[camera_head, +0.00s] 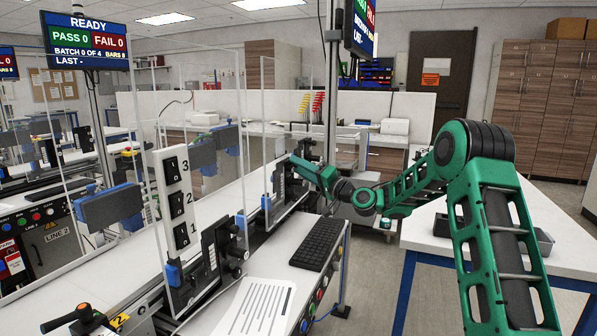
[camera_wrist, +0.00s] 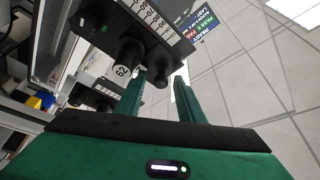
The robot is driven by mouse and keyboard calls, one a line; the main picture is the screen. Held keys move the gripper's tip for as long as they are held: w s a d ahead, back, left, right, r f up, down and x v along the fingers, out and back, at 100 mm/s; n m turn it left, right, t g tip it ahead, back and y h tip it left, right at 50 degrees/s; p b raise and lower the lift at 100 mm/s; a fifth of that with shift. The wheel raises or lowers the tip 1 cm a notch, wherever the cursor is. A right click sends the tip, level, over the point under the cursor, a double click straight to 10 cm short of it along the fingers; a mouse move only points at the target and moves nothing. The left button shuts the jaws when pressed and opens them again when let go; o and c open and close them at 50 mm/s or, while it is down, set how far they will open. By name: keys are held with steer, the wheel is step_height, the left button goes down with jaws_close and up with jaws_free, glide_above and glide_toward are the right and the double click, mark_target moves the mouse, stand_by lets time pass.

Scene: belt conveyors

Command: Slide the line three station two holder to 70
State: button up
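My gripper (camera_head: 297,163) reaches to the farther black holder (camera_head: 283,190) on the near line, beside the clear panel. Just past the left finger is a black knob (camera_wrist: 127,53) with a small white marking, perhaps 62, hard to read. Above it is a black holder body with a white number scale (camera_wrist: 155,20); 60 to 90 seem to show. A nearer black holder (camera_head: 212,262) stands at the front station. No sign in view names the station at my gripper.
A white panel with three black switches numbered 3, 2, 1 (camera_head: 181,231) stands near the front holder. A keyboard (camera_head: 318,250) and paper sheet (camera_head: 256,306) lie on the bench right of the line. A READY display (camera_head: 88,40) hangs upper left. Clear upright panels (camera_head: 262,120) border the stations.

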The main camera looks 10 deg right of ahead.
steer(key=shift+c, duration=0.7)
jaws_close()
steer(key=shift+f, duration=0.55)
steer(key=shift+o, duration=0.7)
jaws_free()
steer(key=v, duration=1)
steer(key=shift+s+d+f, duration=0.15)
steer(key=shift+s+d, duration=0.05)
steer(key=shift+d, duration=0.05)
